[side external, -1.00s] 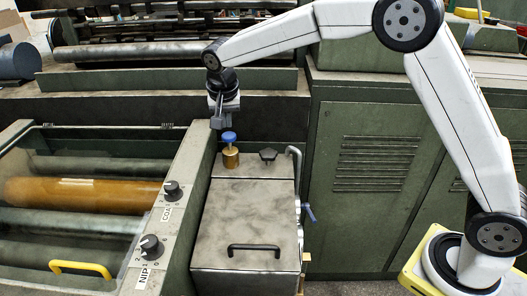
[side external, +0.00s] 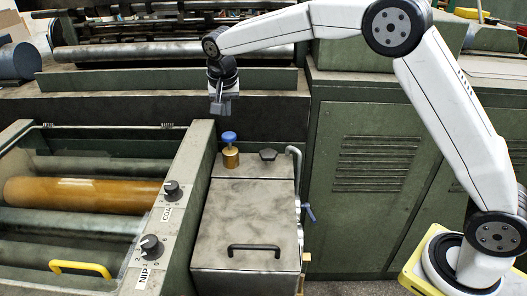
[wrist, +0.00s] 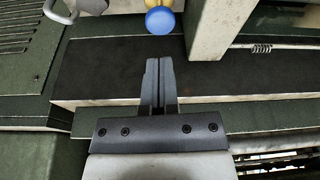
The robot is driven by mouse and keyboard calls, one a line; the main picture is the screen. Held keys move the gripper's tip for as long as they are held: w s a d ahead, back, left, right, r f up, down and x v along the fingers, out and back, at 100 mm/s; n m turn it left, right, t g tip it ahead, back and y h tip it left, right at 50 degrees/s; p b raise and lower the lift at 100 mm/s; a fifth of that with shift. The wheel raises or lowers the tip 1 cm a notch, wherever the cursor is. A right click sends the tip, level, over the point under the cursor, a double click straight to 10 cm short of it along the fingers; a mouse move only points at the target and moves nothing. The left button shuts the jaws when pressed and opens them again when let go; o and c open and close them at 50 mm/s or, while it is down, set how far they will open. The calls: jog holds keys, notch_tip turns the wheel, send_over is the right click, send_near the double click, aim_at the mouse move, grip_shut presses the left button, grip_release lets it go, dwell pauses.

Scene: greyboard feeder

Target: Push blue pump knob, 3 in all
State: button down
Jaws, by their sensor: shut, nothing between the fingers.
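The blue pump knob (side external: 229,137) sits on top of a brass pump body (side external: 231,157) at the back left of a grey metal box (side external: 243,222). In the wrist view the blue knob (wrist: 160,20) is at the top edge, beyond the fingertips, with some brass behind it. My gripper (side external: 220,111) is shut and empty, above the knob and slightly to its left in the side view, with a clear gap between them. In the wrist view its two fingers (wrist: 158,62) are together.
A black knob (side external: 268,154) and a bent grey pipe (side external: 295,152) stand right of the pump. The box has a black handle (side external: 254,247). The roller trough with NIP and COA dials (side external: 150,246) lies left. A green cabinet (side external: 372,185) stands right.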

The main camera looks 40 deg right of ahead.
aim_at(229, 135)
jog(key=shift+f, duration=0.1)
dwell(0.3)
jog(key=shift+x, duration=3.4)
